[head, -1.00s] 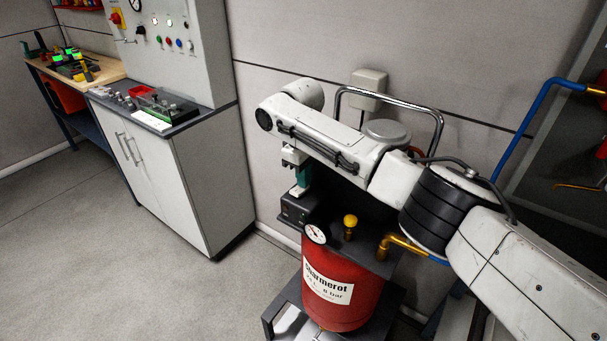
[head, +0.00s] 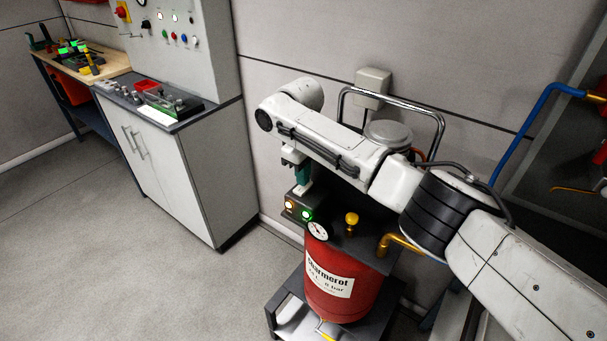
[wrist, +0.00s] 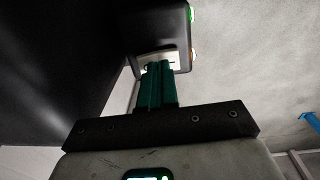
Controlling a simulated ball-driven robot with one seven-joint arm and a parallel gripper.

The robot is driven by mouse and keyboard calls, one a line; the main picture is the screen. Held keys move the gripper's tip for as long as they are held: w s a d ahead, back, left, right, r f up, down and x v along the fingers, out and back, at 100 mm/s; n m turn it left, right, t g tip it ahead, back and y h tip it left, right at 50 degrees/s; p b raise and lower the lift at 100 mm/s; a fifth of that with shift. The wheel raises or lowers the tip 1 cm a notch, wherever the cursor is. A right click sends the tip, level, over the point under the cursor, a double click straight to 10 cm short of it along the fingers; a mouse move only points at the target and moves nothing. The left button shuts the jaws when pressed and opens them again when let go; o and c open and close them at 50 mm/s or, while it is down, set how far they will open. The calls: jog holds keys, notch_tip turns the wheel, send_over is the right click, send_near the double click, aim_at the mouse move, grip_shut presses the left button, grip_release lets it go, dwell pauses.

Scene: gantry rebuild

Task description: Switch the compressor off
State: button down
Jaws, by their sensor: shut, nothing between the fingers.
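The compressor has a red tank (head: 345,290) with a dark control box (head: 289,205) on top, beside a round gauge (head: 317,230). Two lamps on the box are lit: a green lamp (head: 306,215) and a whitish-amber lamp (head: 289,206). My gripper (head: 301,189) points down over the box, its green fingers together with nothing between them. In the wrist view my gripper's fingertips (wrist: 158,66) meet a pale plate (wrist: 172,55) on the dark box. The switch itself is mostly hidden by the fingers, so I cannot tell its position.
A yellow knob (head: 351,219) and a brass pipe (head: 395,242) stand on the compressor beside the box. A chrome handle (head: 400,97) arches behind my arm. A white cabinet (head: 165,170) stands to the left. The floor between is clear.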

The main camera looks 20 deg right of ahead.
aim_at(300, 192)
notch_tip(300, 192, up, 13)
jog(key=s+a, duration=0.1)
jog(key=shift+a+f, duration=0.15)
jog(key=shift+a, duration=0.1)
jog(key=shift+d, duration=0.15)
